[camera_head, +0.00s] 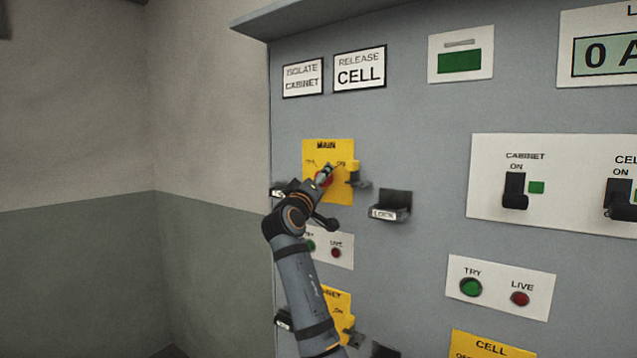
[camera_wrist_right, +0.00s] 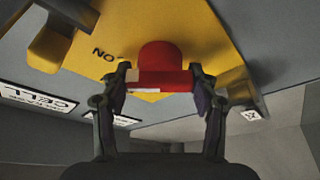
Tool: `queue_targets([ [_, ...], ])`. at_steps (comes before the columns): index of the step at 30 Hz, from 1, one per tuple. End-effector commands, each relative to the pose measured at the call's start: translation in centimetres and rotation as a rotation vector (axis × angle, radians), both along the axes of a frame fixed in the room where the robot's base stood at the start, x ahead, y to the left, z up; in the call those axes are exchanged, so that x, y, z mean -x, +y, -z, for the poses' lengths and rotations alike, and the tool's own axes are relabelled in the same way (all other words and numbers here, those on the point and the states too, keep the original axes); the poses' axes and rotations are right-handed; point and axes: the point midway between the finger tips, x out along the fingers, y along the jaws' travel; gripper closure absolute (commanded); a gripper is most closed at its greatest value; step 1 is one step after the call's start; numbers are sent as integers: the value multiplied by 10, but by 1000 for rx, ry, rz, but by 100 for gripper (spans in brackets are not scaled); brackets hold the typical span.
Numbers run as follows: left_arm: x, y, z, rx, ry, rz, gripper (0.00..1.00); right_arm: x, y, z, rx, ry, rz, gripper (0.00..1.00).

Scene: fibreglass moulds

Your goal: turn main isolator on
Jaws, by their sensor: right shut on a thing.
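The main isolator is a yellow plate (camera_head: 343,188) marked MAIN, with ON at its upper right, on the grey panel's left side. Its red handle (camera_wrist_right: 160,68) shows large in the right wrist view, with the upside-down ON lettering to its left. My right gripper (camera_wrist_right: 158,82) is shut on the red handle, one finger at each side. In the head view my right gripper (camera_head: 325,177) covers most of the handle, so its exact angle is hard to tell. My left gripper is not in view.
A black LOCK bracket (camera_head: 391,206) juts out further right. A TRY/LIVE plate (camera_head: 343,254) and another yellow isolator plate (camera_head: 337,300) lie below, partly behind my arm. Free room lies left of the panel.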

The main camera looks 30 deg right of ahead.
Motion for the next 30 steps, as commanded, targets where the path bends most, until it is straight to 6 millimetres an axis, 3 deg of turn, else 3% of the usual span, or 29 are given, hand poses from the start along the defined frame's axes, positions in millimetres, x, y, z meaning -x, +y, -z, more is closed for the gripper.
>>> queue_targets([
  [5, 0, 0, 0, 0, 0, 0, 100, -1, 0, 3, -5, 2, -2, 71],
  [6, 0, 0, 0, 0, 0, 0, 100, -1, 0, 2, -5, 2, -2, 37],
  [11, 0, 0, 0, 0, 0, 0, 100, -1, 0, 2, -4, 2, -2, 16],
  [22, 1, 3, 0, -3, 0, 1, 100, 2, 4, 2, -1, 1, -1, 16],
  [30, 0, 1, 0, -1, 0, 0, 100, 36, 48, 19, -4, 1, -6, 16],
])
